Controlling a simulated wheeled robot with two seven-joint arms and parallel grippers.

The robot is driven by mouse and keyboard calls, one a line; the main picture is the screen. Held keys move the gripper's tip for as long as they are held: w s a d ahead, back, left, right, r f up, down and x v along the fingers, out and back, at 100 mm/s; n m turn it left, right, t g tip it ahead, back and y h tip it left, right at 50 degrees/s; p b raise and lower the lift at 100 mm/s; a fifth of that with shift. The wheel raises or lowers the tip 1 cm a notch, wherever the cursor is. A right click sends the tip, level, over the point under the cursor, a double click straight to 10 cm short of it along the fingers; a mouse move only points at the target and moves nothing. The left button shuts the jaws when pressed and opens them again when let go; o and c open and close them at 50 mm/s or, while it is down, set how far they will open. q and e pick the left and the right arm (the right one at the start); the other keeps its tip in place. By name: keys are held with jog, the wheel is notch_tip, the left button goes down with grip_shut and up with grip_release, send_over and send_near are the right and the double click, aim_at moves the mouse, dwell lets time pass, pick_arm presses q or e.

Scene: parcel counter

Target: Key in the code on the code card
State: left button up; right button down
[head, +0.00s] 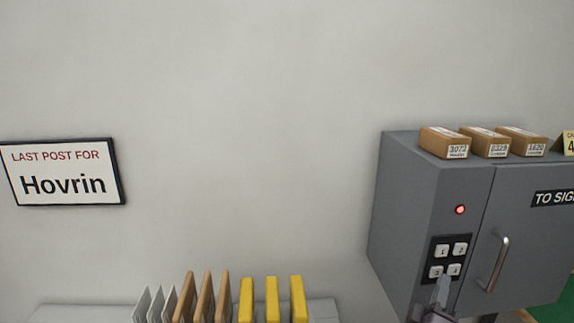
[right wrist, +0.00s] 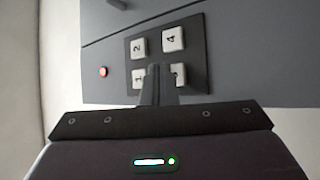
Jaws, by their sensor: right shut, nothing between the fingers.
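The keypad (head: 450,259) is a black plate with white keys 1, 2, 3 and 4 on the grey cabinet's front. A red light (head: 460,210) glows above it. The yellow code card (head: 569,144) stands on the cabinet at the right edge, mostly cut off; only a "4" shows of its number. My right gripper (head: 443,284) is shut and empty, at the lower keys. In the right wrist view its fingertips (right wrist: 154,70) overlap the space between key 1 (right wrist: 139,78) and key 3 (right wrist: 179,75). I cannot tell whether they touch. My left gripper is not in view.
The grey cabinet (head: 412,205) has a door with a handle (head: 498,263) right of the keypad. Small brown parcels (head: 446,142) sit on top. Upright envelopes and yellow folders (head: 272,299) stand lower centre. A "Hovrin" sign (head: 62,172) hangs left. The wall between is bare.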

jog(key=s+p, duration=0.1)
jog(key=s, duration=0.1)
jog(key=s+p, duration=0.1)
jog(key=s, duration=0.1)
jog(key=s+p, duration=0.1)
jog(key=s, duration=0.1)
jog(key=shift+d+p, duration=0.25)
jog(key=shift+p, duration=0.1)
dwell(0.5)
